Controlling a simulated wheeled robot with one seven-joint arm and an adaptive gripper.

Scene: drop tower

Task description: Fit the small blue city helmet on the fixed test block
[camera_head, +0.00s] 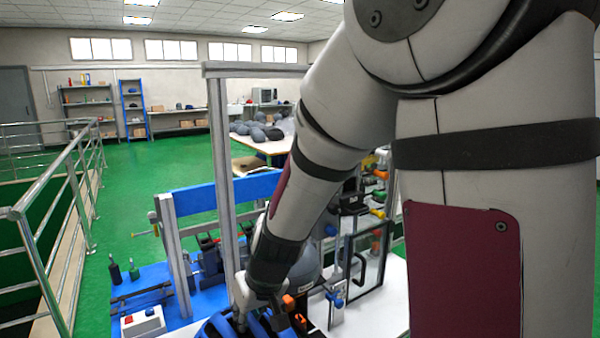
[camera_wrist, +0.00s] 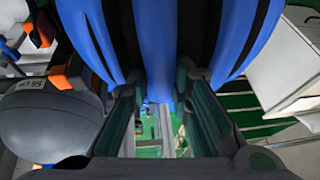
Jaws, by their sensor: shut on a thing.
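A blue helmet (camera_head: 220,327) with dark gaps between its ribs is at the bottom edge of the head view, partly cut off. My gripper (camera_head: 257,308) is shut on it. In the wrist view the helmet (camera_wrist: 155,40) fills the top middle, with my gripper's two fingers (camera_wrist: 160,98) on either side of a blue rib. A grey rounded block (camera_head: 308,262) stands just right of my gripper, partly hidden behind my arm. In the wrist view this block (camera_wrist: 45,122) is at the left, apart from the helmet, with a small label. I cannot tell for sure that it is the test block.
Orange clamp parts (camera_head: 290,302) are close to the grey block. A metal upright (camera_head: 222,180) rises just behind my gripper. A clear-panelled guard (camera_head: 362,262) stands to the right. A control box (camera_head: 143,322) sits on the blue base at left. Railings (camera_head: 60,200) run along the left.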

